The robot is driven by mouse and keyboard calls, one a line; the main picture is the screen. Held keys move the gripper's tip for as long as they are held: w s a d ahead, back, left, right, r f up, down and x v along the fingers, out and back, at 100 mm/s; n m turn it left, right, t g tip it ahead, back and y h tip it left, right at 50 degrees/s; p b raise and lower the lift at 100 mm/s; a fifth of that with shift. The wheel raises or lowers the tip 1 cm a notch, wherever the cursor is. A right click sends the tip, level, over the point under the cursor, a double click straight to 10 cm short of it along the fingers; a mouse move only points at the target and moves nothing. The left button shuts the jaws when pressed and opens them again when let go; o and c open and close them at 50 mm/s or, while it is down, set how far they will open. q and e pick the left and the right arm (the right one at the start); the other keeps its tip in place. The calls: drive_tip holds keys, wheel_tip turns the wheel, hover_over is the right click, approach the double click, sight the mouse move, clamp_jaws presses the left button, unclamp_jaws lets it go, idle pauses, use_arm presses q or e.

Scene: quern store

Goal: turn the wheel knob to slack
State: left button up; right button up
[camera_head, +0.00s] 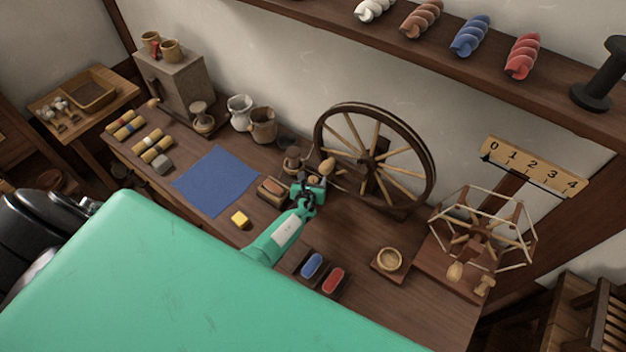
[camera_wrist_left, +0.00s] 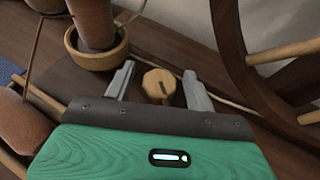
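The spinning wheel (camera_head: 372,160) stands upright at the back of the bench; part of its rim (camera_wrist_left: 232,50) shows at the right of the left wrist view. A pale wooden knob (camera_wrist_left: 158,86) with a dark mark on its face sits between my left fingers, near the wheel's left side; it seems to be the tan knob (camera_head: 327,166) in the head view. My left gripper (camera_head: 316,183) is open, one finger on each side of the knob, with visible gaps; the left wrist view shows the fingers (camera_wrist_left: 160,78) apart. My right gripper is not in view.
A brown bobbin in a round wooden cup (camera_wrist_left: 97,55) stands close left of my left gripper. A skein winder (camera_head: 482,235) and a numbered scale (camera_head: 535,167) are at the right.

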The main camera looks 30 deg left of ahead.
use_arm(q)
drive_tip(key=shift+s+d+r+p, duration=0.15)
drive_tip(key=shift+s+r+p, duration=0.1)
drive_tip(key=shift+s+p, duration=0.2)
drive_tip(key=p+v, duration=0.3)
drive_tip(key=v, duration=0.9)
drive_tip(key=shift+s+d, duration=0.15)
drive_tip(key=shift+s, duration=0.2)
